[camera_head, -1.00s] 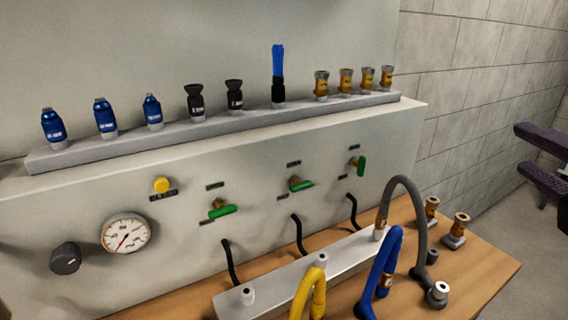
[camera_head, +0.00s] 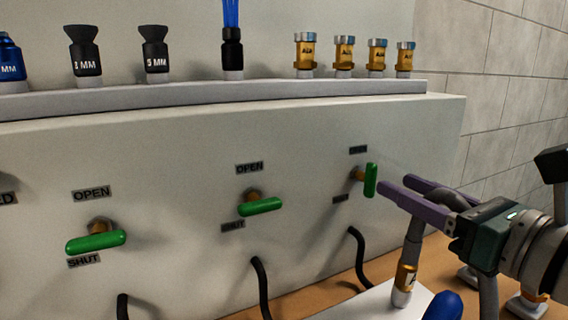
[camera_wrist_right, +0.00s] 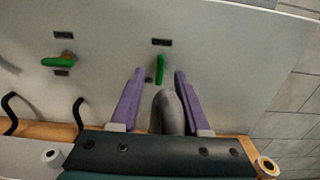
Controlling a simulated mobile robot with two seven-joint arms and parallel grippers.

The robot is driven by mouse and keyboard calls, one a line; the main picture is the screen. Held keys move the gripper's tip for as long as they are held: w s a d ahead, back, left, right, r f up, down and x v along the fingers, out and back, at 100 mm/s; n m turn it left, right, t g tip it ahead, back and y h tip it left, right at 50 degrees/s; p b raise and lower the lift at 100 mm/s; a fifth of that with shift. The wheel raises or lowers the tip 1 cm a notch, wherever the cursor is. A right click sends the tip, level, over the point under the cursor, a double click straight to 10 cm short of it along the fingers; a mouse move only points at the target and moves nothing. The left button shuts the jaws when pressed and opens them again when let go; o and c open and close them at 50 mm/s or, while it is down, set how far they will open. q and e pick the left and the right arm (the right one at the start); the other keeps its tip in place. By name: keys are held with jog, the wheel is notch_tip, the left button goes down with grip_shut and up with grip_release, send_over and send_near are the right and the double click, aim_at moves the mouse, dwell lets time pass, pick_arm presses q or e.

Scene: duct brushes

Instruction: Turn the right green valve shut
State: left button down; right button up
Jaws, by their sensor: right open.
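The right green valve (camera_head: 370,180) sits on the pale panel with its handle upright, between an upper label and a lower label. In the right wrist view the right green valve (camera_wrist_right: 160,69) shows ahead, between the lines of the two purple fingers. My right gripper (camera_head: 398,184) is open and empty, just right of the valve and apart from it. It also shows in the right wrist view (camera_wrist_right: 160,75). The middle valve (camera_head: 261,206) and the left valve (camera_head: 96,241) have handles lying nearly level. My left gripper is out of view.
A grey hose (camera_head: 413,240) rises below my right gripper and shows between its fingers in the wrist view. Black hoses (camera_head: 262,285) leave the panel under the valves. A grey shelf (camera_head: 180,98) above carries several nozzles.

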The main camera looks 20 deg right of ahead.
aim_at(376, 173)
jog(key=shift+w+a, duration=0.15)
jog(key=shift+w, duration=2.6)
jog(key=shift+c, duration=0.2)
grip_shut()
